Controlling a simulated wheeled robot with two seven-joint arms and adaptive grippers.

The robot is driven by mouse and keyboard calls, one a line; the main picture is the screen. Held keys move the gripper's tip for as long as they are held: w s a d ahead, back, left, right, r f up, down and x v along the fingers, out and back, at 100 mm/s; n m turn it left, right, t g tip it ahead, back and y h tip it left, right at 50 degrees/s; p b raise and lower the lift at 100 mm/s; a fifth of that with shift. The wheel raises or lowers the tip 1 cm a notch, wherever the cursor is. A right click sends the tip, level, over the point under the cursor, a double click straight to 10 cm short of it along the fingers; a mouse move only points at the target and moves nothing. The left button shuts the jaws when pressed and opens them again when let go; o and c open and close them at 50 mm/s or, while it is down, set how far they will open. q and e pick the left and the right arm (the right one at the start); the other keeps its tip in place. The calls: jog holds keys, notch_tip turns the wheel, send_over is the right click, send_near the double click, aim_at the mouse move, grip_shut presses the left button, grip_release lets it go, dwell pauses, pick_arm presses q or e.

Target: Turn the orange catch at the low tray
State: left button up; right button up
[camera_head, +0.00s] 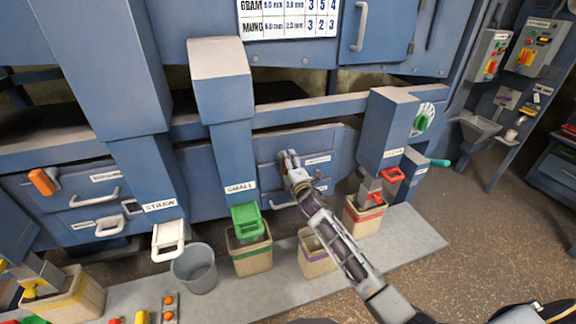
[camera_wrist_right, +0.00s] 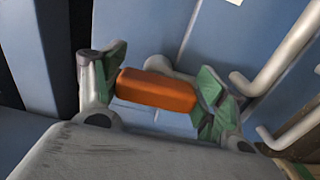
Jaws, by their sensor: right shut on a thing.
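The orange catch (camera_wrist_right: 156,92) is a short orange block in the right wrist view, in front of a blue panel. My right gripper (camera_wrist_right: 162,84) has its green-padded fingers at the two ends of this catch and is shut on it. In the head view my right gripper (camera_head: 289,163) is at the blue front of the low tray (camera_head: 318,147), and the fingers hide most of the catch there. Another orange catch (camera_head: 42,181) sits on a blue front at the far left, away from my gripper. My left gripper is out of view.
Grey bar handles (camera_wrist_right: 280,75) stand close to the right finger. A blue chute with a green gate (camera_head: 246,217) is left of my arm, and a red-handled one (camera_head: 391,174) is right. Bins, a grey bucket (camera_head: 194,270) and a crate (camera_head: 252,258) stand below.

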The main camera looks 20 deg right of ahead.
jog(key=shift+f, duration=0.1)
jog(key=o, duration=0.8)
jog(key=shift+o, duration=1.1)
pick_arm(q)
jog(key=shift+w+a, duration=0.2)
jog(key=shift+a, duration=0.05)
pick_arm(e)
jog(key=s, duration=1.2)
jog(key=shift+d, duration=0.25)
